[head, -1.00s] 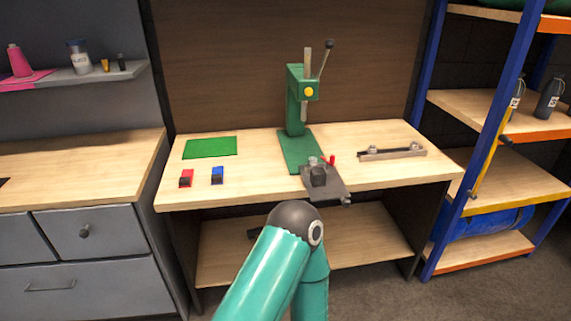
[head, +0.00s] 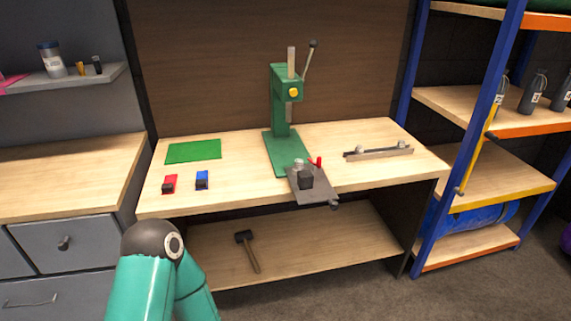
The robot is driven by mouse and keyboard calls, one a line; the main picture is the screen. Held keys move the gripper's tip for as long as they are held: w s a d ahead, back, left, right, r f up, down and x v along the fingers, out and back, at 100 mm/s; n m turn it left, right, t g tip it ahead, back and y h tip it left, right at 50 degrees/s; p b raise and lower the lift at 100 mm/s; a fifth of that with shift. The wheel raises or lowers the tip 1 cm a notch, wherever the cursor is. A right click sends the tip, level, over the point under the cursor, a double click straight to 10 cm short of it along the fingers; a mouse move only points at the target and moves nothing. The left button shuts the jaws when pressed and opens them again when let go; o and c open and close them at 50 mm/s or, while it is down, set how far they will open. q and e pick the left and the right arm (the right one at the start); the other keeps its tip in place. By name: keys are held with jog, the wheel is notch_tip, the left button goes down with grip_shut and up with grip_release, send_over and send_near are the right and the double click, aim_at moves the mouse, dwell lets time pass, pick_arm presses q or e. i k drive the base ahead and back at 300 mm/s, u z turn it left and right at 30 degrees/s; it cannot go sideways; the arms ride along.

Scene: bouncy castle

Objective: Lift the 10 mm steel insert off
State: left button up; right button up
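No part can be picked out for certain as the 10 mm steel insert at this size. A green lever press (head: 280,100) stands on the workbench (head: 235,190). A grey plate (head: 322,193) at the front of its base carries a dark block (head: 306,180), a small pale grey round piece (head: 298,163) and a red handle (head: 319,161). A red block (head: 170,183) and a blue block (head: 202,180), both with dark parts, sit at the bench's left. One teal arm of mine rises at the bottom left, below the bench front; neither gripper shows.
A green mat (head: 193,151) lies at the back left of the bench. A rail with two pale knobs (head: 379,151) lies at the right. A mallet (head: 247,250) lies on the lower shelf. A blue-framed rack (head: 438,140) stands right, grey drawers (head: 72,245) left. Bare bench lies around the blocks.

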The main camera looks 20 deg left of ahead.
aim_at(299, 165)
jog(key=i, duration=0.9)
